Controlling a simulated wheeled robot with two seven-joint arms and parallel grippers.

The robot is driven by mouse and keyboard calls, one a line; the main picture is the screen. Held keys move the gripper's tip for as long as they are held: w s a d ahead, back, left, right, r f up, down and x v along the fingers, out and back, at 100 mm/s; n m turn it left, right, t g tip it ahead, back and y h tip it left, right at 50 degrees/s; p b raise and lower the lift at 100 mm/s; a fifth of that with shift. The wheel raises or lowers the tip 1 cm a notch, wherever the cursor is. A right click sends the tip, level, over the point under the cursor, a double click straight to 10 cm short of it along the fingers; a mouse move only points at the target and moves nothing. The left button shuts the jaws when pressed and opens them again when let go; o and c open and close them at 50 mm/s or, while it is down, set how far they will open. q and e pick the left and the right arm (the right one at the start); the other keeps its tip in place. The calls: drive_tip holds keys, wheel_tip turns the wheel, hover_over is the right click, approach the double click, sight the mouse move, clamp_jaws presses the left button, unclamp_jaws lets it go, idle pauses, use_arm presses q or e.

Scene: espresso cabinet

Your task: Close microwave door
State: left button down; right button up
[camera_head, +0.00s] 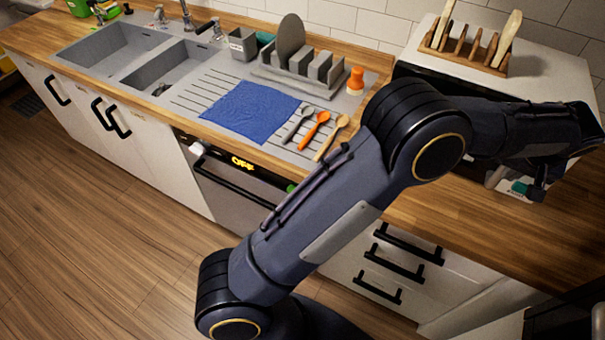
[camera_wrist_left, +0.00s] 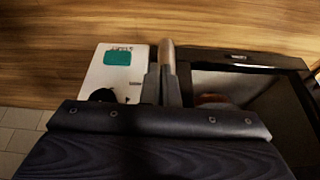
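The microwave (camera_head: 545,70) stands on the counter at the right, its white top showing. My left arm covers most of its front in the head view. Its white control panel with a teal display (camera_head: 520,187) shows below my arm; it also shows in the wrist view (camera_wrist_left: 118,58). There the dark-framed door (camera_wrist_left: 235,58) lies right of the panel, with a pale upright handle (camera_wrist_left: 167,55) between them. My left gripper (camera_wrist_left: 167,88) is at this handle, a finger on each side; whether they press on it is unclear. How far the door stands open is hidden. My right gripper is out of view.
A wooden rack (camera_head: 465,50) stands on the microwave. A blue cloth (camera_head: 248,110), several utensils (camera_head: 315,130) and a grey dish rack (camera_head: 300,70) lie left, beside the sink (camera_head: 110,50). The wooden counter (camera_head: 450,205) in front of the microwave is clear.

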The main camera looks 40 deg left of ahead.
use_arm(q)
drive_tip(key=shift+w+a+r, duration=0.15)
drive_tip(key=shift+w+r, duration=0.15)
drive_tip(key=shift+r, duration=0.1)
drive_tip(key=s+b+v, duration=0.1)
drive_tip(key=v, duration=0.6)
drive_tip(key=s+a+r+h, duration=0.2)
drive_tip(key=s+a, duration=0.3)
drive_tip(key=a, duration=0.6)
drive_tip(key=s+a+r+h, duration=0.1)
drive_tip(key=s+a, duration=0.4)
drive_tip(key=a, duration=0.6)
drive_tip(key=s+a+f, duration=0.2)
drive_tip(key=s+f, duration=0.1)
drive_tip(key=s, duration=0.4)
drive_tip(key=s+a+f+t+h, duration=0.1)
drive_tip(key=s+a+f, duration=0.1)
drive_tip(key=s, duration=0.6)
drive_tip(key=s+a+f, duration=0.2)
drive_tip(key=s+f, duration=0.1)
drive_tip(key=s, duration=0.5)
drive_tip(key=shift+f, duration=0.3)
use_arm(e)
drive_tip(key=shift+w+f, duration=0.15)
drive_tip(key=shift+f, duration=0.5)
